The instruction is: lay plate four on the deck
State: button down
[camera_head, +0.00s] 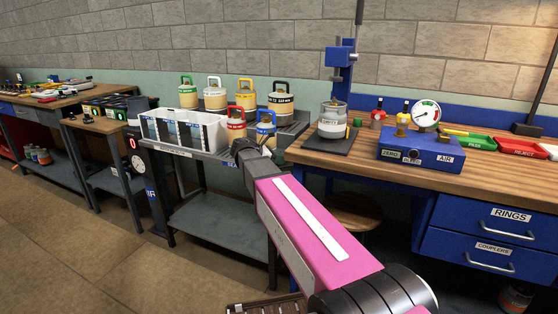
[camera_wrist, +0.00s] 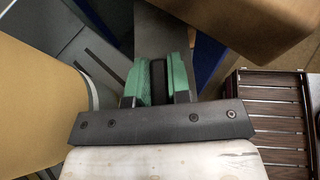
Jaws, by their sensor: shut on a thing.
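My gripper (camera_head: 247,149) is a dark shape at the far end of my pink arm, in front of the cylinders at the right end of the grey stand (camera_head: 216,153). In the wrist view its green-padded fingers (camera_wrist: 159,82) are shut on a dark, narrow thing (camera_wrist: 159,80). Only a thin strip of that thing shows between the pads, so I cannot tell whether it is plate four. No number four is readable. I cannot tell which surface is the deck. A large tan rounded body (camera_wrist: 38,85) is close at the left of the wrist view.
A white divided bin (camera_head: 184,129) and several coloured-handle cylinders, one with a blue handle (camera_head: 266,127), stand on the grey stand. A slatted brown thing (camera_wrist: 270,110) lies low at right.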

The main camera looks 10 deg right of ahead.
jog(key=shift+f, duration=0.2)
jog(key=c, duration=1.5)
grip_release()
jog(key=shift+f, duration=0.1)
jog(key=o, duration=0.4)
